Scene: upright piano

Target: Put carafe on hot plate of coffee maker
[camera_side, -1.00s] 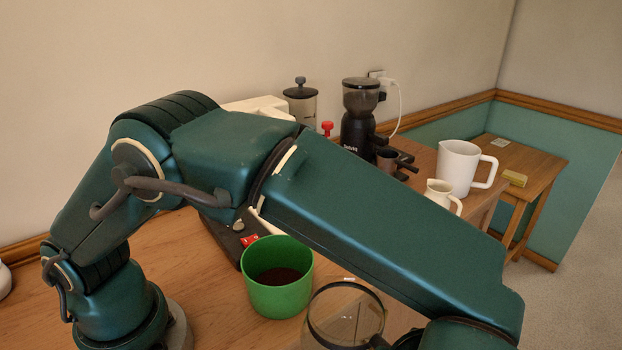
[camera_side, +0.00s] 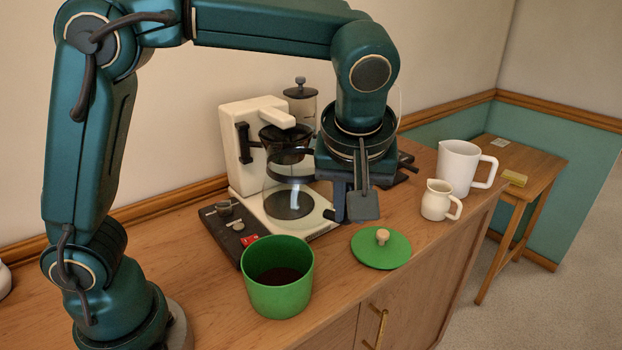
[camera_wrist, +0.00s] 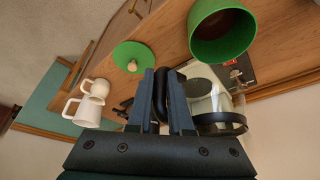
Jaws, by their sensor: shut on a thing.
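The glass carafe (camera_side: 296,193) has a dark band and clear sides. It appears upright at the coffee maker (camera_side: 238,150), in front of the dark round hot plate (camera_side: 283,208), which shows through the glass. I cannot tell whether its base touches the plate. My gripper (camera_side: 352,212) points down at the right of the carafe. In the wrist view, my gripper (camera_wrist: 163,78) is shut on the carafe's black handle (camera_wrist: 160,92), with the dark band of the carafe (camera_wrist: 222,132) to the right. The dark filter basket (camera_side: 286,140) is above the carafe.
A green pot (camera_side: 278,298) stands in front of the coffee maker, with a green lid (camera_side: 372,258) on the counter to its right. A cream jug (camera_side: 436,201) and white pitcher (camera_side: 456,165) stand at right. A black box with a red switch (camera_side: 232,230) is left of the hot plate.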

